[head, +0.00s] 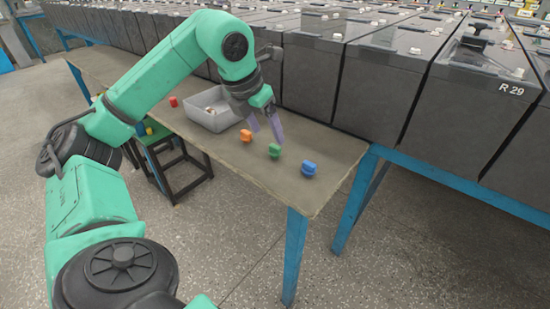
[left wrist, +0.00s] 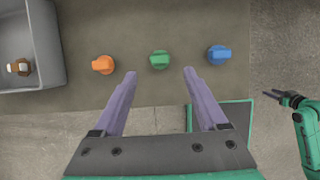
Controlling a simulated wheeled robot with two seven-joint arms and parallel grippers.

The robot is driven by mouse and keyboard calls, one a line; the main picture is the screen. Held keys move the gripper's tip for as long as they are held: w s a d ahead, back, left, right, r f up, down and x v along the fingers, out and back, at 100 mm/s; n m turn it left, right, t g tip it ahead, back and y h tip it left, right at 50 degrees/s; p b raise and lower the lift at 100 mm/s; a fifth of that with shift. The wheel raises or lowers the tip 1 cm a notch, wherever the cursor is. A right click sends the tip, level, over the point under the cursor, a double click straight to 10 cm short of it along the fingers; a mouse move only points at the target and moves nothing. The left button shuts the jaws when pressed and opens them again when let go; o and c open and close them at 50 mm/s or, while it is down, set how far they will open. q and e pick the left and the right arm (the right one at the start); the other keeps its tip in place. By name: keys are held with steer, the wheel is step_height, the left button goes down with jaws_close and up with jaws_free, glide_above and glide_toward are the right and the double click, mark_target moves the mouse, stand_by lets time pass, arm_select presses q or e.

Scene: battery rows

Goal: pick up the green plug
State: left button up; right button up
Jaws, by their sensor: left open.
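The green plug (head: 274,151) stands on the brown table between the orange plug (head: 246,135) and the blue plug (head: 309,168). In the left wrist view the green plug (left wrist: 159,59) lies just beyond the gap between the fingertips, with the orange plug (left wrist: 103,64) to its left and the blue plug (left wrist: 219,54) to its right. My left gripper (head: 267,131) is open and empty, its purple fingers above the table close to the green plug; it also shows in the left wrist view (left wrist: 160,72). My right gripper (left wrist: 282,95) appears small at the right edge of that view.
A grey bin (head: 213,112) with a small item inside stands on the table to the left. A red piece (head: 173,101) lies farther left. Rows of large dark batteries (head: 330,70) line the table's back edge. A green-topped stool (head: 155,136) stands before the table.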

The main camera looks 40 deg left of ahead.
mark_target(273, 147)
arm_select(q)
steer(key=b+x, duration=0.1)
steer(key=x, duration=0.6)
steer(key=shift+a+f+b, duration=0.1)
steer(key=shift+f+b, duration=0.05)
steer(key=shift+b, duration=0.2)
steer(key=shift+c, duration=0.3)
arm_select(e)
steer(key=r, duration=0.5)
steer(key=shift+w+a+r, duration=0.15)
steer(key=shift+a+r, duration=0.15)
steer(key=shift+a, duration=0.1)
arm_select(q)
jaws_close()
